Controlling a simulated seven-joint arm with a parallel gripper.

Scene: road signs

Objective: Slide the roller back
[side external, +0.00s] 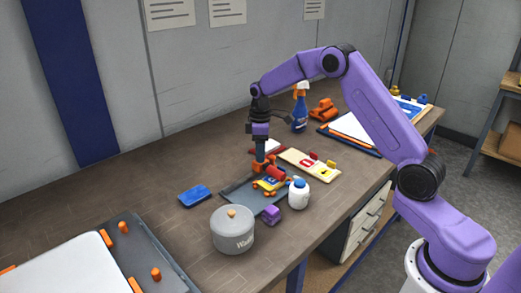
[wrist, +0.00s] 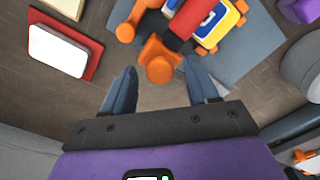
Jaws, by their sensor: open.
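The roller has a red cylinder (wrist: 185,20) and an orange handle with a rounded knob (wrist: 158,62). In the side external view the red roller (side external: 276,173) rests at a yellow and blue sign plate (side external: 267,184) on a dark grey tray (side external: 238,193). The yellow plate (wrist: 232,20), with orange pieces along its edges, also shows in the wrist view. My gripper (side external: 260,163) points down at the roller's handle end. In the wrist view its two fingers (wrist: 160,75) are apart, with the orange knob between their tips. I cannot tell whether they touch it.
A grey pot (side external: 232,232), purple block (side external: 271,214) and white bottle (side external: 299,194) stand close to the tray. A blue pad (side external: 195,196) lies left. A cream board (side external: 309,163) with red and yellow pieces lies right. A blue spray bottle (side external: 299,112) stands behind.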

